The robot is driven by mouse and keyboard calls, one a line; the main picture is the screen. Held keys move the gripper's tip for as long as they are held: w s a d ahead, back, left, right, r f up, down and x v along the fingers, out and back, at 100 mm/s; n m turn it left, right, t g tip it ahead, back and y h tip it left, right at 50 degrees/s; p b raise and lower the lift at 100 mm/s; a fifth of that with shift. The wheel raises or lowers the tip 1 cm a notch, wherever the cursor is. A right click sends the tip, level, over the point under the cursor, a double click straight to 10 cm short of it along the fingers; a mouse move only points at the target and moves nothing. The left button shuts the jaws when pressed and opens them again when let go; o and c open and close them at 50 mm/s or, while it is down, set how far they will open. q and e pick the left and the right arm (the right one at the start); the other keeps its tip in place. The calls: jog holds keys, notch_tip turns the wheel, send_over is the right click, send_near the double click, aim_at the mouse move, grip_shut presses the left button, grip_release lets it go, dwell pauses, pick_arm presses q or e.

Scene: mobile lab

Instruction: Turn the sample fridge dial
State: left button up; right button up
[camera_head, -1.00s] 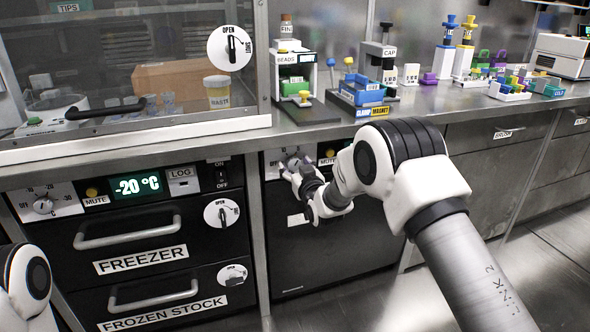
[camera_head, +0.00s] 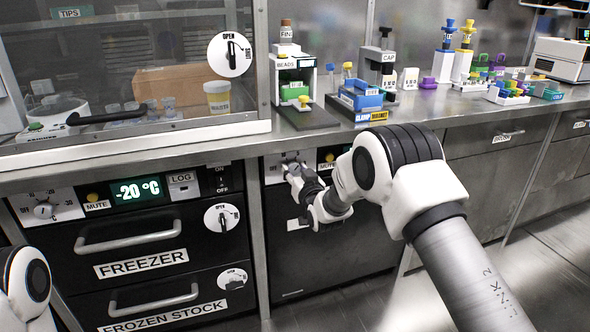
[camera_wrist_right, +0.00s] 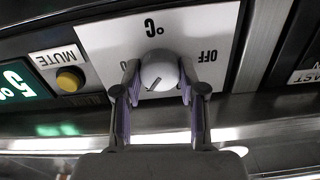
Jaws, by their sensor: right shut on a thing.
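The sample fridge dial is a round white knob (camera_wrist_right: 159,72) with a dark pointer line. It stands on a white panel marked °C and OFF, which shows upside down in the right wrist view. My right gripper (camera_wrist_right: 158,92) is shut on the knob, one finger on each side. In the head view, my right gripper (camera_head: 291,170) is at the small panel (camera_head: 275,168) on top of the dark fridge front (camera_head: 320,255), and it hides most of the knob. My left arm shows at the lower left edge; its gripper is out of view.
A yellow MUTE button (camera_wrist_right: 69,79) and a green display (camera_wrist_right: 20,86) sit beside the dial panel. The freezer (camera_head: 140,245) with its own dial (camera_head: 44,210) is at left. The steel bench edge (camera_head: 350,132) runs above the fridge.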

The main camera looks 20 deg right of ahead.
jog(key=m+p, duration=0.2)
jog(key=m, duration=0.3)
jog(key=shift+d, duration=0.1)
jog(key=m+p, duration=0.1)
jog(key=m, duration=0.4)
dwell(0.6)
jog(key=o, duration=1.1)
jog(key=shift+f, duration=0.1)
jog(key=shift+o, duration=0.2)
jog(key=s, duration=1.2)
jog(key=shift+d, duration=0.2)
